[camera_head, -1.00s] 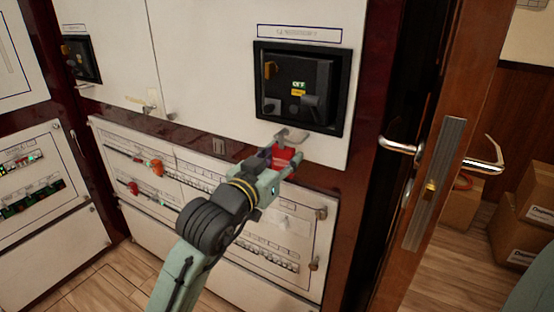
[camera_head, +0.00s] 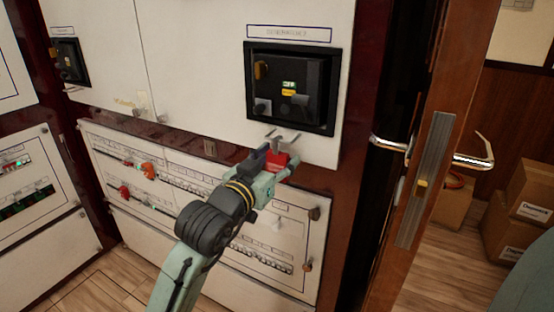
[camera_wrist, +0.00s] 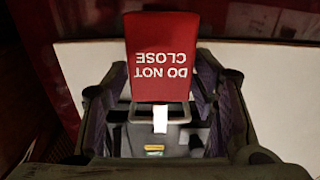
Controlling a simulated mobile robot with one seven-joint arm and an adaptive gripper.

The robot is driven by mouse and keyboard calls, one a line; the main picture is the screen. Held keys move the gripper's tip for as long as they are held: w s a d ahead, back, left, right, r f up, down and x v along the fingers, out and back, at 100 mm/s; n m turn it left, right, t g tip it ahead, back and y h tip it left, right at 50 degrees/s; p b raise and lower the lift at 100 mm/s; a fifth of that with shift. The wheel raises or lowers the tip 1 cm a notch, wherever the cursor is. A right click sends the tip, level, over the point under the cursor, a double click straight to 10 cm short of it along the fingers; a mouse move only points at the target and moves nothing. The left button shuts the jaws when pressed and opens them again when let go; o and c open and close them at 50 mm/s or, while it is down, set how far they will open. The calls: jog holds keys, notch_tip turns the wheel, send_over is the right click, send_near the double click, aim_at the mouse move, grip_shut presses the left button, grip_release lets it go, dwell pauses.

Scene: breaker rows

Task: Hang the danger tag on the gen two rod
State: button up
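The danger tag is a red plate at the end of my gripper in the head view (camera_head: 278,161). In the wrist view the tag (camera_wrist: 161,62) reads DO NOT CLOSE upside down, with a small white tab at its lower edge. A metal rod (camera_head: 284,137) sticks out of the white cabinet below the black-framed breaker (camera_head: 292,88), just above the tag. Whether the tab touches the rod cannot be told.
A similar breaker (camera_head: 68,62) is at far left. Below, a breaker row panel (camera_head: 290,238) has orange and red knobs. A wooden door with metal handles (camera_head: 475,160) stands close on the right, with cardboard boxes (camera_head: 515,225) behind it.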

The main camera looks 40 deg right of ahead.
jog(key=shift+o, duration=1)
jog(key=v, duration=0.7)
jog(key=shift+a, duration=0.3)
